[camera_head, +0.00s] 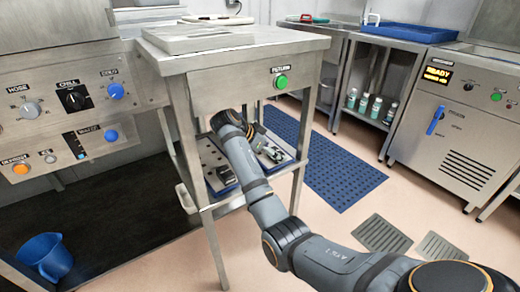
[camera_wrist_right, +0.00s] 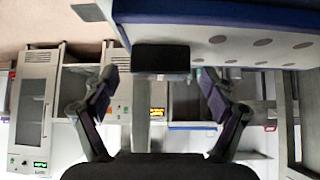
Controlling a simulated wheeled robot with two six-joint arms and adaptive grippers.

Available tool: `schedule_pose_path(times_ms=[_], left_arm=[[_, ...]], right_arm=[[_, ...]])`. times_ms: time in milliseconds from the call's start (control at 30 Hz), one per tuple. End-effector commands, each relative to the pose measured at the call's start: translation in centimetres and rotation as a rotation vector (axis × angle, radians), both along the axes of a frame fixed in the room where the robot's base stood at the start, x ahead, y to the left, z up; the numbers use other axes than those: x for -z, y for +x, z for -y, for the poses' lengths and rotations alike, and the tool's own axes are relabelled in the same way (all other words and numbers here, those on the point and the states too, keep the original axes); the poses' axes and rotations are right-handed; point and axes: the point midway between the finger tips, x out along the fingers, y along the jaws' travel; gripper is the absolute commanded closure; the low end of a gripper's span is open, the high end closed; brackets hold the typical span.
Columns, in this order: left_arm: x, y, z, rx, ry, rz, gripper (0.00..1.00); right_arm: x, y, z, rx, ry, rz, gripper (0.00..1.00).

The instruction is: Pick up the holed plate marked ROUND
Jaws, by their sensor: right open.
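A pale plate with dark holes (camera_head: 210,154) lies on the shelf under the steel table, in a blue-edged tray (camera_head: 227,190). A pale surface with round brownish spots (camera_wrist_right: 265,45) fills the upper right of the right wrist view. I cannot read a ROUND mark on either. My right gripper (camera_wrist_right: 159,88) is open, its two fingers spread wide with nothing gripped. A dark block (camera_wrist_right: 160,58) shows between and beyond the fingers. In the head view my right arm reaches under the tabletop and partly hides the shelf. My left gripper is not in view.
The steel table's top (camera_head: 285,42) and legs frame the shelf closely. A green RETURN button (camera_head: 281,82) is on its front edge. A blue perforated mat (camera_head: 330,165) lies on the floor behind. A blue jug (camera_head: 45,257) stands at lower left.

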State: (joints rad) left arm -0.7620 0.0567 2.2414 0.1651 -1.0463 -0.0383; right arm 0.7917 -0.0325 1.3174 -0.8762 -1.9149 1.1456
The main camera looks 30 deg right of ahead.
Motion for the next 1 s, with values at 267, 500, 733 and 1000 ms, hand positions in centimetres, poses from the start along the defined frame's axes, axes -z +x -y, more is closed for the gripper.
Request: schedule_pose_path(times_ms=[267, 500, 733, 1000], left_arm=[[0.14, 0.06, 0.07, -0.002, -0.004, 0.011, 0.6], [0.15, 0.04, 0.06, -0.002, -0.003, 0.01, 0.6], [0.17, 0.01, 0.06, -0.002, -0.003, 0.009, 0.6], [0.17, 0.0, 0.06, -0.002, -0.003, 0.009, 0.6]], right_arm=[[0.45, 0.05, 0.43, -0.001, 0.001, 0.001, 0.15], [0.43, 0.05, 0.42, -0.001, 0.001, 0.0, 0.46], [0.44, 0.05, 0.41, -0.001, 0.001, 0.001, 0.78], [0.33, 0.07, 0.43, -0.001, 0.0, 0.003, 0.86]])
